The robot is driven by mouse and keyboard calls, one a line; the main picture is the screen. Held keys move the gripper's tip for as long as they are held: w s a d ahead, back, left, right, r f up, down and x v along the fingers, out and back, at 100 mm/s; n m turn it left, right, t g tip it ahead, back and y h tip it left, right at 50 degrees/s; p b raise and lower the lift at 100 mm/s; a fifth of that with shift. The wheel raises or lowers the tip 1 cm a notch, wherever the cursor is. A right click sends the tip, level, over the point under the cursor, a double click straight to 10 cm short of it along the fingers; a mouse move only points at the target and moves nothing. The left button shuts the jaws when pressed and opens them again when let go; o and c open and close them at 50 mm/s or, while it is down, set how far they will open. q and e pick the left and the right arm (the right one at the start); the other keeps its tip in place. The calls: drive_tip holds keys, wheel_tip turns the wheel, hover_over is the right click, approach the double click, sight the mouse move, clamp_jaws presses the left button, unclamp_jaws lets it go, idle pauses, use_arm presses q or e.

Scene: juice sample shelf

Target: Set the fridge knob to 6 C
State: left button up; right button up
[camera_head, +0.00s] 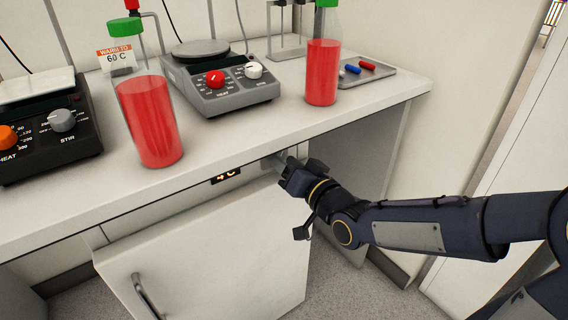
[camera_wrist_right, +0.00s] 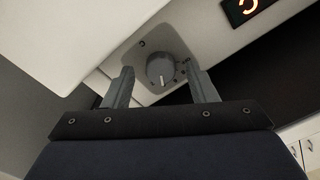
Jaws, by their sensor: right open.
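The fridge knob (camera_wrist_right: 161,70) is a round grey dial with a pale pointer line, on a light panel with small marks around it, in the right wrist view. My right gripper (camera_wrist_right: 163,87) is open, with one finger on each side of the knob; whether they touch it cannot be told. In the head view my right gripper (camera_head: 284,163) reaches under the bench edge and hides the knob. The fridge display (camera_head: 226,175) reads 4 C in orange; part of it shows in the right wrist view (camera_wrist_right: 243,8). The fridge door (camera_head: 215,245) is below. My left gripper is not in view.
The bench top (camera_head: 225,135) overhangs the fridge panel closely above my gripper. On it stand red juice bottles (camera_head: 150,120) (camera_head: 322,72), a grey hotplate (camera_head: 225,85), a dark hotplate (camera_head: 50,125) and a tray of capsules (camera_head: 375,78). A bench side panel is right of the fridge.

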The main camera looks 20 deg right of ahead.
drive_tip(key=shift+w+a, duration=0.15)
drive_tip(key=shift+w, duration=0.15)
drive_tip(key=c, duration=1)
drive_tip(key=shift+o, duration=0.2)
drive_tip(key=n+b, duration=0.3)
drive_tip(key=shift+f, duration=0.15)
drive_tip(key=shift+n+b, duration=1.5)
drive_tip(key=o, duration=1)
drive_tip(key=shift+c, duration=0.2)
